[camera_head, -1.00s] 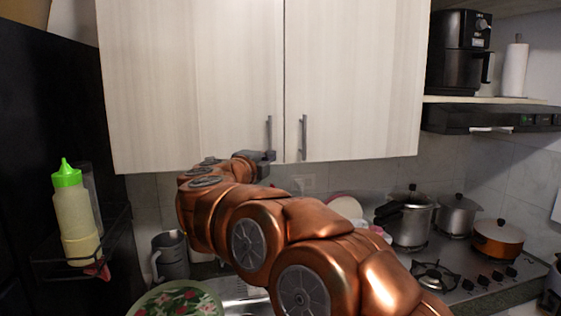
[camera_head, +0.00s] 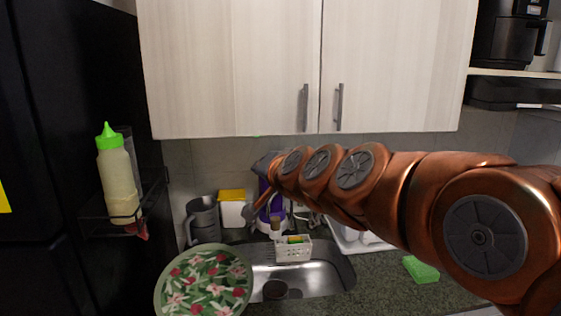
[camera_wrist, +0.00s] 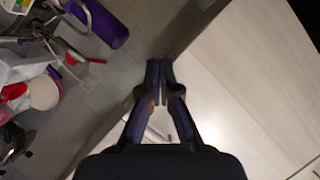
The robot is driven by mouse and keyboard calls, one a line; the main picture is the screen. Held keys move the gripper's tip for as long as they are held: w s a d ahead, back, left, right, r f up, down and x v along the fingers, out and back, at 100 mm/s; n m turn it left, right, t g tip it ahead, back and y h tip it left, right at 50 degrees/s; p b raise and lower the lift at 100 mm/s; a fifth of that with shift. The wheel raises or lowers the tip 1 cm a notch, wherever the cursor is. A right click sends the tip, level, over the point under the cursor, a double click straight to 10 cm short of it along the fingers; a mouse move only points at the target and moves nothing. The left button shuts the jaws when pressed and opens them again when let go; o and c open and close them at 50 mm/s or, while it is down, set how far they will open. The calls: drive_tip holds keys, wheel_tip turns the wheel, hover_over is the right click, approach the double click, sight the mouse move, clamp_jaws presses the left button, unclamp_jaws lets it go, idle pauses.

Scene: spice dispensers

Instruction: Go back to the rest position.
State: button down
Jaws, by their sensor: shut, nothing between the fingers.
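My gripper (camera_wrist: 160,72) is shut and empty in the wrist view, its two dark fingers side by side. In the head view my copper arm reaches in from the right, and the gripper end (camera_head: 265,164) is small and partly hidden, just below the cabinet's lower edge. The pale wall cabinet (camera_head: 230,70) has both doors closed, with its two handles above and to the right of the gripper. In the wrist view the pale cabinet surface (camera_wrist: 240,70) fills the right side, close to the fingers.
A purple bottle (camera_head: 271,207) stands behind the sink (camera_head: 325,277), below the gripper. A floral plate (camera_head: 160,290) is at the front. A green-capped bottle (camera_head: 116,180) sits on a rack at the left. A green sponge (camera_head: 421,270) lies on the counter below my arm.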

drive_tip(key=s+d+f+n+g+h, duration=0.1)
drive_tip(key=s+d+f+n+g, duration=0.3)
drive_tip(key=s+f, duration=0.65)
drive_tip(key=s+d+f+g+h, duration=0.1)
drive_tip(key=s+d+f+g, duration=0.2)
drive_tip(key=s, duration=0.7)
drive_tip(key=s+d+f+g+h, duration=0.2)
drive_tip(key=s+d+f+g, duration=0.2)
drive_tip(key=s+d+f, duration=0.4)
drive_tip(key=s+d+f+g+h, duration=0.2)
drive_tip(key=s+d+f+g, duration=0.2)
drive_tip(key=s+d, duration=0.3)
drive_tip(key=s+f, duration=0.1)
drive_tip(key=s, duration=0.4)
drive_tip(key=shift+s+d+f, duration=0.2)
drive_tip(key=shift+s, duration=0.1)
